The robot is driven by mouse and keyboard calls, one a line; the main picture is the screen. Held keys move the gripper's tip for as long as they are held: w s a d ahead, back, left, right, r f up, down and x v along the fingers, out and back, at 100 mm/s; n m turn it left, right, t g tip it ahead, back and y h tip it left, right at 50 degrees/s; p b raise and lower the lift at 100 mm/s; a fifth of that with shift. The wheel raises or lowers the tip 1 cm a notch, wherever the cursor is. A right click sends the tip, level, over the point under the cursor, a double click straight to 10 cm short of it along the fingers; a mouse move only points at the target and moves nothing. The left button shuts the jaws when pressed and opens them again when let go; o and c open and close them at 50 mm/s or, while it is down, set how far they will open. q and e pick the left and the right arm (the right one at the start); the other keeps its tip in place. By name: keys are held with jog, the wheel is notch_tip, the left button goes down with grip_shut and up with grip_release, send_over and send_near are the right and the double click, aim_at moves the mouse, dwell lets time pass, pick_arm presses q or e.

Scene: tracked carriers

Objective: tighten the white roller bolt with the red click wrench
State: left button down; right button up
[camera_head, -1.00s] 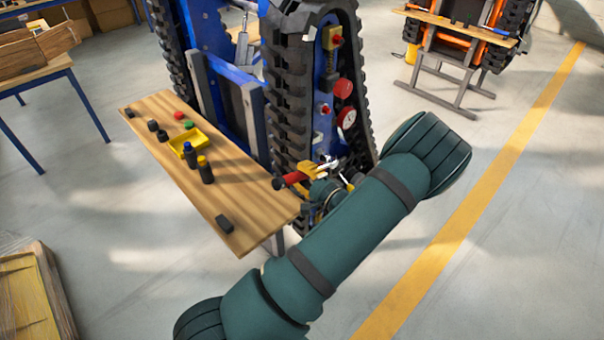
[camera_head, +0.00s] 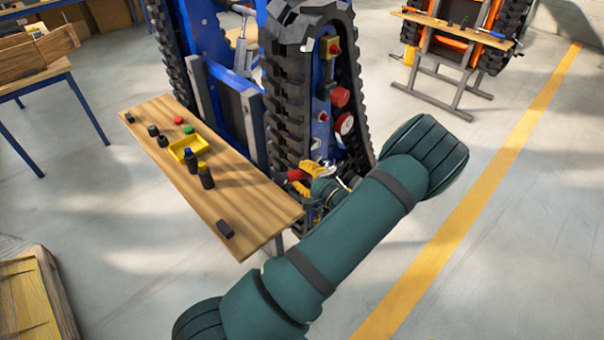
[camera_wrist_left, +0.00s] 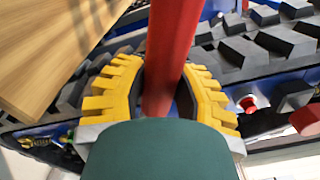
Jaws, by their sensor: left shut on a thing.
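The red click wrench (camera_head: 297,175) is in my left gripper (camera_head: 318,172), low in front of the blue carrier's near track. In the left wrist view, its red handle (camera_wrist_left: 172,45) runs up between the yellow fingers of the gripper (camera_wrist_left: 158,95), which are shut on it. The wrench's working end cannot be made out. A round white-faced part with a red rim (camera_head: 345,123), seemingly the white roller bolt, is on the blue side plate, above and apart from the gripper. A red roller (camera_head: 340,97) is just above it. My right gripper is not in view.
A wooden bench (camera_head: 240,205) left of the track holds a yellow tray (camera_head: 188,147), two bottles and several small parts. The black track (camera_head: 287,100) stands close to my left gripper. An orange carrier (camera_head: 455,50) is at the back right. Floor on the right is clear.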

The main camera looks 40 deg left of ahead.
pick_arm(q)
jog(key=shift+w+r, duration=0.1)
jog(key=shift+r, duration=0.15)
jog(key=shift+w+r+m+p, duration=0.35)
jog(key=shift+r+m+p, duration=0.25)
jog(key=shift+m+p, duration=0.25)
jog(key=shift+s+f+n+b, duration=0.35)
jog(key=shift+f+n+b, duration=0.3)
jog(key=shift+b, duration=0.25)
jog(key=shift+s+f+n+b, duration=0.3)
jog(key=shift+f+n+b, duration=0.3)
jog(key=shift+b, duration=0.25)
jog(key=shift+s+f+n+b, duration=0.2)
jog(key=shift+f+n+b, duration=0.4)
jog(key=shift+b, duration=0.3)
jog(key=shift+s+f+n+b, duration=0.2)
jog(key=shift+f+n+b, duration=0.4)
jog(key=shift+b, duration=0.25)
jog(key=shift+f, duration=0.1)
jog(key=shift+s+a+f+n+b, duration=0.1)
jog(key=shift+f+n+b, duration=0.5)
jog(key=shift+b, duration=0.45)
